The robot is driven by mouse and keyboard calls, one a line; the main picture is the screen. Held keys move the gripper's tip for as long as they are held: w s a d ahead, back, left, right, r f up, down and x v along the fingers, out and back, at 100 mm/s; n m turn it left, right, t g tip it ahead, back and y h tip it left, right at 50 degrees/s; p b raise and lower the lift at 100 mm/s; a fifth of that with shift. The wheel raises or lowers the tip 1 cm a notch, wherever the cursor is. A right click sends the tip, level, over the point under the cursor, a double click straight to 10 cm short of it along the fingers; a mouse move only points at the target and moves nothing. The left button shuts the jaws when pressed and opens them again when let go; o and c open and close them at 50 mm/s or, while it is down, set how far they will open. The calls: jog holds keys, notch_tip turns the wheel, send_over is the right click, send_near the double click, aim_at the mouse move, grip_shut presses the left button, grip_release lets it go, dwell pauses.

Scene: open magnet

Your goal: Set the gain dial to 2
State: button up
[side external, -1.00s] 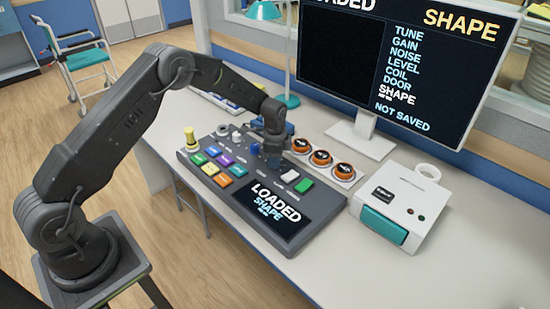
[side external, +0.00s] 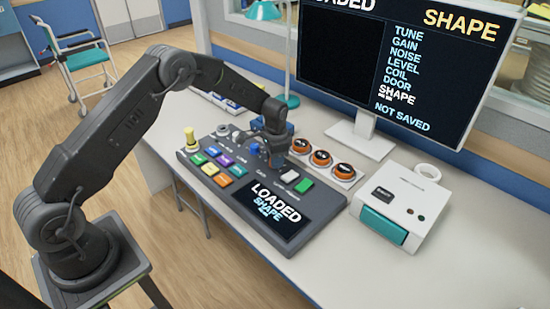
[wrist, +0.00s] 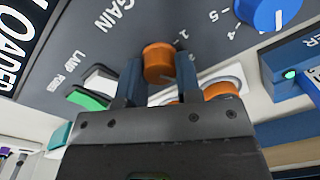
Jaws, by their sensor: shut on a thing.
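The gain dial is an orange knob (wrist: 158,62) beside the word GAIN on the dark console (wrist: 75,48) in the wrist view. My gripper (wrist: 159,80) has one finger on each side of it and is shut on it. Part of a scale shows near the knob, but I cannot read its setting. In the side view my gripper (side external: 274,158) is down at the back right of the console (side external: 290,236), and the gain dial is hidden there.
A blue dial (wrist: 270,10) with its own scale sits close by. White and green buttons (side external: 303,185) lie right of my gripper. Several orange-rimmed round items (side external: 321,158) stand behind. A white box (side external: 400,205) is at right. The monitor (side external: 400,65) reads SHAPE, NOT SAVED.

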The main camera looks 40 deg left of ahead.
jog(key=shift+n, duration=2.2)
jog(key=o, duration=0.9)
jog(key=r, duration=1.3)
jog(key=shift+d+r, duration=0.2)
jog(key=shift+r, duration=0.2)
